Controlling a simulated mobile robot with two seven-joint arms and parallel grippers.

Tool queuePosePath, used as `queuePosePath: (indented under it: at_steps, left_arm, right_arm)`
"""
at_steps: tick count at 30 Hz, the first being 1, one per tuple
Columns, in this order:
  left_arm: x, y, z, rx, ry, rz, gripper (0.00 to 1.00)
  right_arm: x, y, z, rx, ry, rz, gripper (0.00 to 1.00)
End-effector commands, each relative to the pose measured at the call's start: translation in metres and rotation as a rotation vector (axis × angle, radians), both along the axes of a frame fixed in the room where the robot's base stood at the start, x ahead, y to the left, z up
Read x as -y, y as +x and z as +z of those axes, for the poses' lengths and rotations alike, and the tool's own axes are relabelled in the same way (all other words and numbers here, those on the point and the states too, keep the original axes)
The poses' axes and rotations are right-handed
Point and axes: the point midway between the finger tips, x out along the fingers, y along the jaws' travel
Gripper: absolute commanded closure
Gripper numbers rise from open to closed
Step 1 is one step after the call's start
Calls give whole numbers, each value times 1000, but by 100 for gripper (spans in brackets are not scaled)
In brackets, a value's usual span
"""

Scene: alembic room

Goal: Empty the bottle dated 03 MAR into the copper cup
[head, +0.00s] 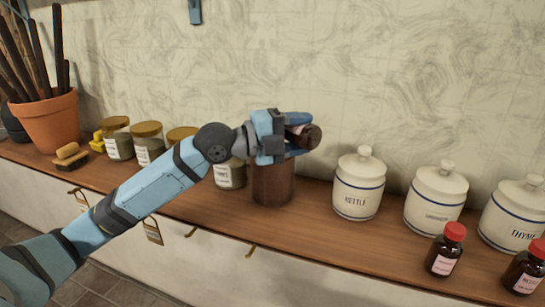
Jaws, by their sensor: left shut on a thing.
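My left gripper (294,135) is shut on a dark brown bottle (313,138), held tilted well off upright above the shelf. A sliver of its pale label shows between the fingers, but no date can be read. The bottle's rounded end points right; its other end is hidden by the gripper. The copper cup (272,184), a reddish-brown cylinder, stands on the shelf just below the gripper. Its rim is partly hidden, and I cannot see inside it or any flow. Two more brown bottles with red caps, one (445,250) and another (525,271), stand at the right front. My right gripper is not in view.
Several gold-lidded glass jars (149,142), a brush (70,157) and a terracotta pot (51,122) stand left. Shelf space in front of the cup is clear.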

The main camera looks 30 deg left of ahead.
Motion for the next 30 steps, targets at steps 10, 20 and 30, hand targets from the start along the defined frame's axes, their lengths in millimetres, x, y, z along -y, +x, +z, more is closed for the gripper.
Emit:
queuePosePath:
  at_steps: [10, 20, 30]
  left_arm:
    - [1, -1, -13, 58, 176, 1, 75]
    - [0, 0, -21, 112, 336, 0, 75]
    - [1, 0, -23, 149, 442, 0, 75]
  right_arm:
    - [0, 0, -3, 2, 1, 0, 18]
    - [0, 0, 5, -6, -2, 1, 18]
    - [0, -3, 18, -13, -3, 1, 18]
